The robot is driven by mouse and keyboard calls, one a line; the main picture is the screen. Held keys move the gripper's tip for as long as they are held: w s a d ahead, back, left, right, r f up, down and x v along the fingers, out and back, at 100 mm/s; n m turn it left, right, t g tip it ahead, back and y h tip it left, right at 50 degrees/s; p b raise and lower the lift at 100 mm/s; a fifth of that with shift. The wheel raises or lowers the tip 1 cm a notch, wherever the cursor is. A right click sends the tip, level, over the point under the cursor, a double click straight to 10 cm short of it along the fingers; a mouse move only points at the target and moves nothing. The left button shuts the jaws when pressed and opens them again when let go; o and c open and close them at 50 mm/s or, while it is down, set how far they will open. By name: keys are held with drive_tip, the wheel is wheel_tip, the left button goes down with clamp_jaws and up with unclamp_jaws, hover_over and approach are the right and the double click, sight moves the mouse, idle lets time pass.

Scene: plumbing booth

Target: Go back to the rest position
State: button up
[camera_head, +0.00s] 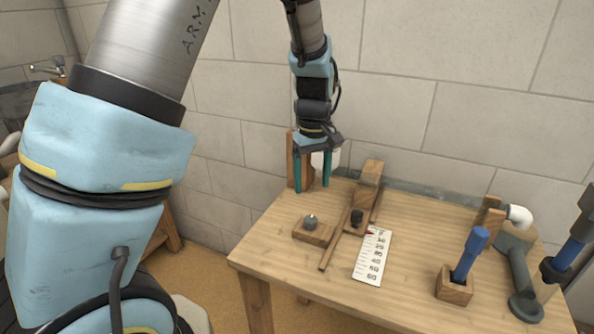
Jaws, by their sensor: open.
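My gripper (312,184) hangs fingers-down above the back left part of the wooden table (410,302). Its two teal fingers are apart, with nothing held between them. A wooden post and a white rounded piece (326,158) stand behind the fingers. My arm fills the left of the view and hides part of the room there.
On the table are a wooden block with a grey knob (311,222), a wooden stand with a dark knob (357,217), a numbered white strip (372,256), a blue-handled tool in a block (469,256), and grey pipework (522,275) at right. The front middle is clear.

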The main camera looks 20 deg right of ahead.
drive_tip(key=s+a+r+m, duration=0.1)
drive_tip(key=s+a+r, duration=0.1)
drive_tip(key=a, duration=1.3)
drive_tip(key=s+a+r+t, duration=0.1)
drive_tip(key=a+r, duration=0.1)
drive_tip(key=a, duration=1.3)
drive_tip(key=shift+s+r+m+t, duration=0.2)
drive_tip(key=shift+s+m+t, duration=0.1)
drive_tip(key=shift+s+m, duration=0.1)
